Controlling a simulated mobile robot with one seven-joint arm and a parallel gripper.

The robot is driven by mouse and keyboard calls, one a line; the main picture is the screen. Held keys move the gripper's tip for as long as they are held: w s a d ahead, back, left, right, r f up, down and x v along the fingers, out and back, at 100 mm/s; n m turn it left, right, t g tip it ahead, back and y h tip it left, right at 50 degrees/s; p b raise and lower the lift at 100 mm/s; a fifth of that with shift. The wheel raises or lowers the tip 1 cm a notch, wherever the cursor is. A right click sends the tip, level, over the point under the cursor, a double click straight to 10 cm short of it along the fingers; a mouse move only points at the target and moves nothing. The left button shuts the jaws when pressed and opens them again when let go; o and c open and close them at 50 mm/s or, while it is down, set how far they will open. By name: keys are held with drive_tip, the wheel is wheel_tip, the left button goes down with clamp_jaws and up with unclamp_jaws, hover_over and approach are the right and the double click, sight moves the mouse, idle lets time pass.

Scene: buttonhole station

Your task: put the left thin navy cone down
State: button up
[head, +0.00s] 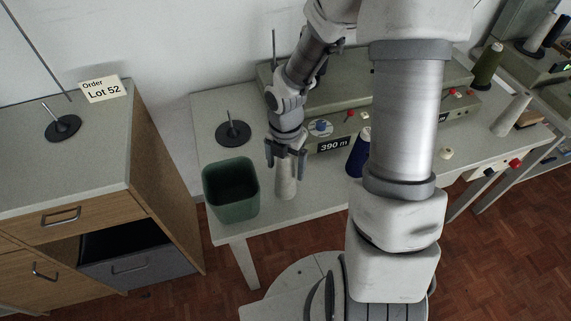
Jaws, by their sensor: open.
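A navy cone (358,158) stands upright on the light grey table, partly hidden behind my arm. A pale grey cone (286,187) stands upright near the table's front edge. My gripper (285,160) points down over the pale grey cone, fingers apart, one at each side of its upper part. I cannot tell whether the fingers touch it. Another navy cone (555,30) is at the far upper right, beside a white one.
A green bin (231,190) stands left of my gripper. A black spindle base (233,133) is behind it. The machine (330,128) with a "390 m" display lines the table's back. A cabinet (75,150) with a "Lot 52" sign (101,88) is at left.

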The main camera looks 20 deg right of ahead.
wheel_tip(320, 180, up, 12)
drive_tip(key=p, duration=0.3)
drive_tip(key=shift+r+p, duration=0.15)
drive_tip(key=shift+p, duration=0.15)
drive_tip(key=shift+s+r+m, duration=0.1)
drive_tip(key=shift+r+m, duration=0.2)
drive_tip(key=shift+m, duration=0.1)
drive_tip(key=s+r+m+t, duration=0.2)
drive_tip(key=s+r+m, duration=0.5)
drive_tip(key=m, duration=0.6)
drive_tip(key=s+r+m+t, duration=0.3)
drive_tip(key=s+r+m, duration=0.3)
drive_tip(key=r+m, duration=0.5)
drive_tip(key=shift+s+m+t, duration=0.3)
drive_tip(key=shift+s+m, duration=0.1)
drive_tip(key=shift+m, duration=0.8)
